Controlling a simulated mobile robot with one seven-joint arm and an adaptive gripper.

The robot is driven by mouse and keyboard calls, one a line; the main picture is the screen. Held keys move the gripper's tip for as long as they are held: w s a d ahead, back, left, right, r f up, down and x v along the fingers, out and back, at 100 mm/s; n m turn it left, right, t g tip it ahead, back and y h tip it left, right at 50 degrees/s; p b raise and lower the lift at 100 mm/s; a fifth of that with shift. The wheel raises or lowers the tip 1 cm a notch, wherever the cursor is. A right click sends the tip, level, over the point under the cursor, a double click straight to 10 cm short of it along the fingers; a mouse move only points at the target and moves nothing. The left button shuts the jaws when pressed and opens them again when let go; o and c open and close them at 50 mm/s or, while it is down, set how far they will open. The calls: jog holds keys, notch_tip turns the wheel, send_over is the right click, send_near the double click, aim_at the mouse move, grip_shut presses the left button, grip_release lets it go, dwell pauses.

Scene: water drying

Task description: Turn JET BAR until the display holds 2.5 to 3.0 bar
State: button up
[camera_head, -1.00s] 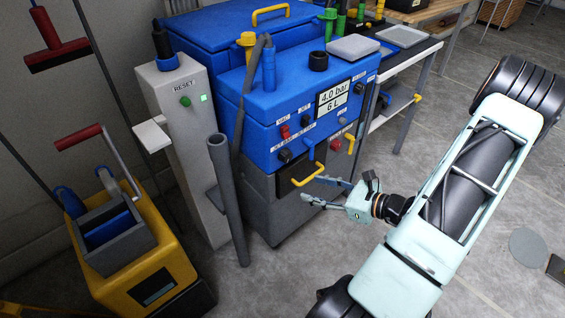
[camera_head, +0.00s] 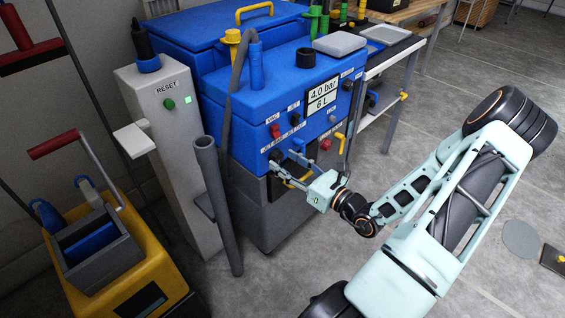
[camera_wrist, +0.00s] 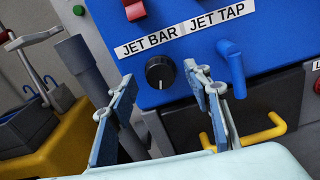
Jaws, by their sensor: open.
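The JET BAR knob (camera_wrist: 160,72) is a round black dial with a white mark, on the blue panel under the JET BAR label (camera_wrist: 147,44). My gripper (camera_wrist: 155,85) is open, its two fingers either side of the knob in the wrist view and apart from it. In the head view my gripper (camera_head: 285,170) is at the machine's front, near the lower panel. The display (camera_head: 322,96) reads 4.0 bar and 6 L. The blue JET TAP lever (camera_wrist: 232,65) is just right of the knob, close to the right finger.
A yellow drawer handle (camera_wrist: 255,135) sticks out below the panel. A red switch (camera_wrist: 133,9) is above the label. A grey upright pipe (camera_head: 217,205) stands left of the machine, beside the white RESET post (camera_head: 170,150). A yellow bucket cart (camera_head: 110,270) is at lower left.

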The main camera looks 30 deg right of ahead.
jog(key=shift+x, duration=0.9)
jog(key=shift+c, duration=0.4)
jog(key=c, duration=1)
jog(key=shift+c, duration=0.4)
jog(key=n, duration=0.5)
jog(key=shift+n, duration=0.4)
jog(key=n+b, duration=0.1)
jog(key=n, duration=0.2)
jog(key=shift+s+a+f, duration=0.1)
jog(key=shift+f, duration=0.05)
jog(key=shift+n+b, duration=0.55)
jog(key=shift+n, duration=0.85)
